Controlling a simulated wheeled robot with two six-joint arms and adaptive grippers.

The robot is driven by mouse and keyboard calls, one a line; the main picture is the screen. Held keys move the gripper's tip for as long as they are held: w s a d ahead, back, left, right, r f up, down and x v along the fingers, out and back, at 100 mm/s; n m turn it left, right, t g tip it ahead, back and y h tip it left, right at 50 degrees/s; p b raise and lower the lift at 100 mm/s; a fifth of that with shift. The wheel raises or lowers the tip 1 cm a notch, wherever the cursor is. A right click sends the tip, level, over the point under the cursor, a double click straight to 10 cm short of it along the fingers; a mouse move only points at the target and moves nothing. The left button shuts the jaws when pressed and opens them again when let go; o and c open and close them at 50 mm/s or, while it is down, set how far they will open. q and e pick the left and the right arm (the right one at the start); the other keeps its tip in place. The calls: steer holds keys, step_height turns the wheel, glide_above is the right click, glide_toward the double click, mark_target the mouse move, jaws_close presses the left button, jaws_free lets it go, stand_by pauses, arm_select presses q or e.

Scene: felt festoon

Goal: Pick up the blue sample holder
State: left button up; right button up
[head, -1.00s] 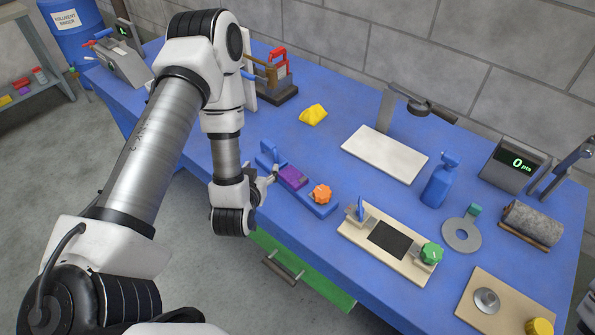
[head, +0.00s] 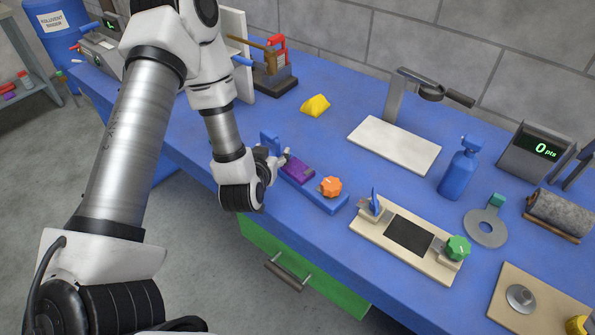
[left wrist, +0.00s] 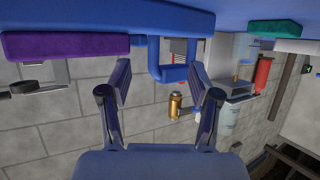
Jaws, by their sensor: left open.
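The blue sample holder (head: 333,205) lies on the blue bench near its front edge. It is a long blue base with a purple block (head: 298,170), an orange knob (head: 331,187) and a raised blue handle (head: 268,142) at its left end. My left gripper (head: 281,158) is beside that handle and the purple block, open and empty. In the left wrist view, which is upside down, the handle loop (left wrist: 180,75) shows ahead between the open fingers (left wrist: 162,80), nearer the right finger. I cannot tell whether they touch it. My right gripper is out of view.
A beige fixture (head: 360,235) with a green knob stands to the right of the holder. A yellow block (head: 315,106) and a white plate stand (head: 395,145) are behind it. A blue bottle (head: 459,170) is further right. A green drawer front (head: 330,287) is below the bench edge.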

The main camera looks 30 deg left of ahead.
arm_select(q)
steer(key=shift+x, duration=1.05)
steer(key=shift+s, duration=0.15)
jaws_close()
steer(key=shift+a, duration=0.1)
